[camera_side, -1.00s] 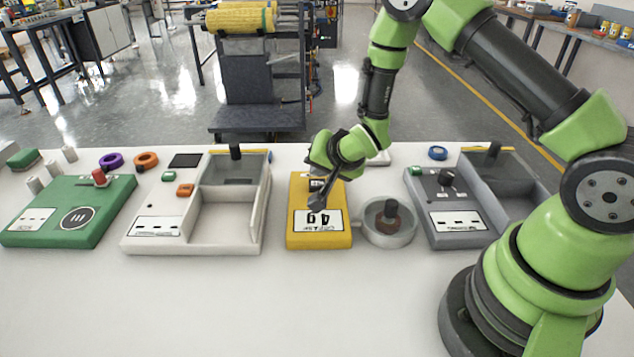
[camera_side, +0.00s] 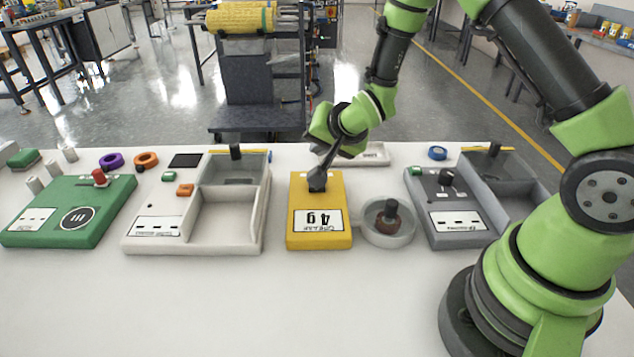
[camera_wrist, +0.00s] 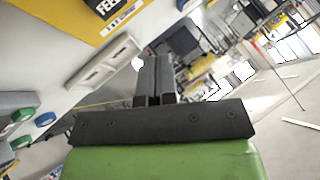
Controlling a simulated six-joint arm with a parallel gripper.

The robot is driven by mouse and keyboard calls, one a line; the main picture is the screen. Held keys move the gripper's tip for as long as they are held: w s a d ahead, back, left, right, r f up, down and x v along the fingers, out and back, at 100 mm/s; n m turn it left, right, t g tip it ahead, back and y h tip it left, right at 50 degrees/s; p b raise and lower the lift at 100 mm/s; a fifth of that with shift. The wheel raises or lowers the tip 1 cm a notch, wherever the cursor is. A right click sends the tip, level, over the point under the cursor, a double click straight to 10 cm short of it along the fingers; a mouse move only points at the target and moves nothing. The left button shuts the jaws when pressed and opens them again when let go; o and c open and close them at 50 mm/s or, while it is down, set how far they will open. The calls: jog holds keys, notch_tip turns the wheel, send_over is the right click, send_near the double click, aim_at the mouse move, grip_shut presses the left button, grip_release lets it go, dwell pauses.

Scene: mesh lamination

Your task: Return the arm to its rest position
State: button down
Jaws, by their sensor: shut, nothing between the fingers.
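My gripper (camera_side: 317,182) is shut and empty. In the side view its dark fingertips hang over the far part of the yellow box (camera_side: 319,239) that bears a "4 g" label; I cannot tell whether they touch it. In the wrist view the shut fingers of my gripper (camera_wrist: 153,75) point away from the camera, and part of the yellow box (camera_wrist: 60,20) shows at the upper left.
A white and grey tray (camera_side: 228,215) and a green box (camera_side: 70,212) stand to the left. A round grey dish (camera_side: 389,238) and a grey box (camera_side: 455,222) stand to the right. A pale flat tray (camera_side: 365,156) lies behind. The table's front (camera_side: 230,305) is clear.

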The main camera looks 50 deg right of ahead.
dwell(0.3)
jog(key=s+a+r+n+y, duration=0.1)
jog(key=s+r, duration=0.2)
jog(key=r, duration=0.4)
jog(key=s+a+r+n, duration=0.1)
jog(key=s+a+r, duration=0.1)
jog(key=s+r, duration=0.35)
jog(key=s+a+r+n+g+y, duration=0.1)
jog(key=s+r, duration=0.3)
jog(key=s, duration=0.4)
jog(key=s+a+r+n+y, duration=0.1)
jog(key=s+a+r+n, duration=0.1)
jog(key=s, duration=0.6)
jog(key=shift+a+r+n+g, duration=0.2)
jog(key=shift+r+n+g, duration=0.2)
jog(key=shift+r+n, duration=0.5)
